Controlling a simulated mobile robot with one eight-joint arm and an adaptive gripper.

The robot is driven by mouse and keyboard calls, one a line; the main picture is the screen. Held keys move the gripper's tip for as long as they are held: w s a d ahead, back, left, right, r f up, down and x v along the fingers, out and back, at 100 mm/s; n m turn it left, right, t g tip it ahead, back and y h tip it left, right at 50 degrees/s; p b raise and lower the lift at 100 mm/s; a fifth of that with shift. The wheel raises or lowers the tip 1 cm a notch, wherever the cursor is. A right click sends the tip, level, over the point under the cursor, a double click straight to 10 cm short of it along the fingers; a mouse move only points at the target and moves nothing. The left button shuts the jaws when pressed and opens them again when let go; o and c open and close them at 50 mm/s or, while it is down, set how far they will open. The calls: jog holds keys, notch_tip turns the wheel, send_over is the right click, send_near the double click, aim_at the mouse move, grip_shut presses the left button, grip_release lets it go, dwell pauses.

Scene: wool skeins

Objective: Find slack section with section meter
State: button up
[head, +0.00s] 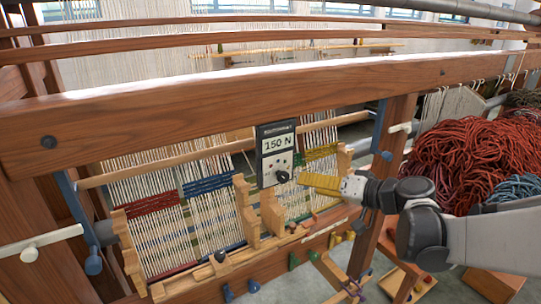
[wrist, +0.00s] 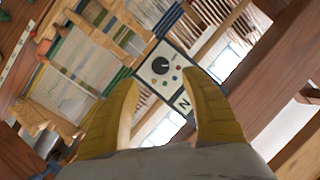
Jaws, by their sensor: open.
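The section meter (head: 278,154) is a dark box with a pale display reading "150 N" and a knob and small buttons below. It stands upright in front of the warp threads, under the thick wooden beam. My gripper (head: 304,183) is just right of the meter's lower part; its yellow fingers point left. In the wrist view the meter (wrist: 163,72) shows beyond the gap between my open fingers (wrist: 162,92). I cannot tell whether a finger touches it. Warp sections show red (head: 150,200), blue (head: 208,184) and yellow (head: 320,153) bands.
A thick wooden beam (head: 200,108) crosses above the meter. Wooden stepped brackets (head: 245,205) stand close to its left.

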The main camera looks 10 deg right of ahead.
aim_at(285, 178)
jog(key=b+x, duration=0.1)
jog(key=x, duration=0.4)
jog(key=b+x, duration=0.1)
jog(key=x, duration=0.4)
jog(key=shift+w+r, duration=0.15)
jog(key=shift+w, duration=0.3)
grip_shut()
